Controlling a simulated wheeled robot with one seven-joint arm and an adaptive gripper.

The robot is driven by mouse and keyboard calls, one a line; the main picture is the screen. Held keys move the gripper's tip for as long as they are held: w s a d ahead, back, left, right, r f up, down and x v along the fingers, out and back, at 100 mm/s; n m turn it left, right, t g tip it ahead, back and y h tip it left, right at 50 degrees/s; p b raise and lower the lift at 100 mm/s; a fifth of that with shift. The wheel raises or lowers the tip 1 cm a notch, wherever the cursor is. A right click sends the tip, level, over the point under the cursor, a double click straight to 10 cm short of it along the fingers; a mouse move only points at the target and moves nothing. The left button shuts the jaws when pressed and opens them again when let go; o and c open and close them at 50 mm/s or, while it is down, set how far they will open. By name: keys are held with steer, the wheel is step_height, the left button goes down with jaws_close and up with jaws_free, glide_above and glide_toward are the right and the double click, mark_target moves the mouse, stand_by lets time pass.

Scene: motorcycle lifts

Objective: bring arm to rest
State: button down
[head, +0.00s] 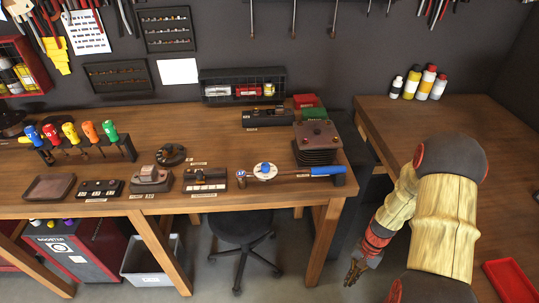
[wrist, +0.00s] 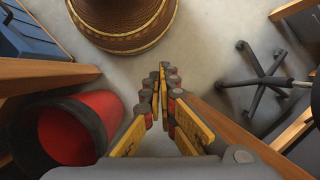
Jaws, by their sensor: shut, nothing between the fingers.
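My arm (head: 445,215) is folded at the right side of the head view, with its light wood-patterned links bent at a dark elbow. My gripper (head: 353,275) hangs at the lower end, pointing down over the grey floor to the right of the left bench. In the wrist view the two yellow-and-dark fingers of my gripper (wrist: 163,70) meet at the tips. They are shut with nothing between them. The gripper appears clear of the benches in the head view.
The left workbench (head: 110,208) carries tools, small trays and a torque wrench (head: 310,172). The right bench (head: 480,120) holds several bottles and a red tray (head: 510,282). A wheeled stool (head: 241,228) stands beneath the left bench; its base shows in the wrist view (wrist: 262,80).

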steer(key=s+a+r+n+t+h, duration=0.1)
steer(key=s+a+r+n+t, duration=0.1)
steer(key=r, duration=1.3)
steer(key=s+a+r+n+t+h+p, duration=0.1)
steer(key=s+a+r+n+t, duration=0.2)
steer(key=a+r, duration=0.4)
steer(key=s+a+r+n+t+h, duration=0.1)
steer(key=s+a+r+n+t, duration=0.2)
steer(key=r, duration=2.1)
steer(key=shift+s+a+p, duration=0.35)
steer(key=shift+s+a, duration=0.3)
steer(key=shift+a, duration=0.05)
steer(key=shift+r, duration=0.1)
